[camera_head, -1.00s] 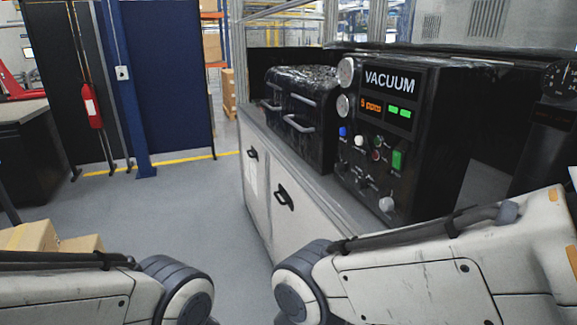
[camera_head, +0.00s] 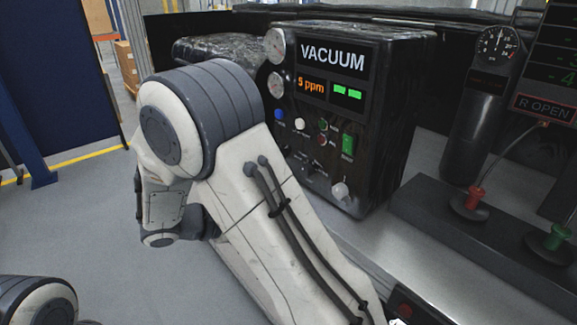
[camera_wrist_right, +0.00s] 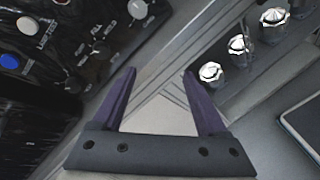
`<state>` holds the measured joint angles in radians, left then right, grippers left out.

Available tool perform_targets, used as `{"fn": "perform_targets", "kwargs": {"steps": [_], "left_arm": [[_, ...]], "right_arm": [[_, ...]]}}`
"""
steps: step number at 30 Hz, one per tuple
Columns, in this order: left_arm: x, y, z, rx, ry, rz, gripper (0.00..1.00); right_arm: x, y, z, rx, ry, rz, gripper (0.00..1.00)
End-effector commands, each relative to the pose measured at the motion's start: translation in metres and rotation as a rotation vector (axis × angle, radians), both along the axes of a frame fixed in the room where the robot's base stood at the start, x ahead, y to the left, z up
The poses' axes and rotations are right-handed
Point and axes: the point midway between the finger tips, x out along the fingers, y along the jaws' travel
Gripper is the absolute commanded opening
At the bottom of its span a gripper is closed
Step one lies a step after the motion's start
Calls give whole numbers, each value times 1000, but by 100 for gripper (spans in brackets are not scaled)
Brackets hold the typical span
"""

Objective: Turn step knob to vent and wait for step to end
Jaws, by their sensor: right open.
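The black vacuum unit (camera_head: 385,130) stands on the bench in the head view. Its display reads "5 ppm" in orange, beside two green lights. Low on its panel is a pale knob (camera_head: 340,191); a pale knob (camera_wrist_right: 137,9) also shows at the top of the right wrist view. Small dark controls sit left of it in the head view. My right gripper (camera_wrist_right: 158,72) is open and empty, apart from the panel. In the head view it is hidden. My left gripper is out of view.
A blue button (camera_head: 279,114), white button (camera_head: 299,124) and green switch (camera_head: 347,145) share the panel. Several faceted clear-topped pieces (camera_wrist_right: 238,46) stand right of my fingers. A gauge cylinder (camera_head: 478,115) and red (camera_head: 473,197) and green (camera_head: 555,236) fittings stand right.

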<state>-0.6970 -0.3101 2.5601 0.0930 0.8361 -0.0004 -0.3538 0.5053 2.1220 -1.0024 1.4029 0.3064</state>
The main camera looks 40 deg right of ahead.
Motion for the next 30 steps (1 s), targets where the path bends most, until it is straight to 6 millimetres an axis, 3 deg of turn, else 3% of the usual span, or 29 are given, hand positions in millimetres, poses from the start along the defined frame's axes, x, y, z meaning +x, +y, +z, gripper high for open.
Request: {"fn": "perform_targets", "kwargs": {"steps": [3, 9, 14, 24, 30], "left_arm": [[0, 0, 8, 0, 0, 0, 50], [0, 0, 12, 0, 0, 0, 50], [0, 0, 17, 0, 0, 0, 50], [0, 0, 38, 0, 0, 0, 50], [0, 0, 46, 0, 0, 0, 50]], "right_arm": [[41, -33, 6, -216, 10, 56, 75], [78, -55, 7, -395, -5, 134, 75], [85, -67, 9, -423, -8, 147, 75], [88, -129, 10, -420, -7, 145, 75], [90, -154, 8, -419, -7, 148, 75]]}}
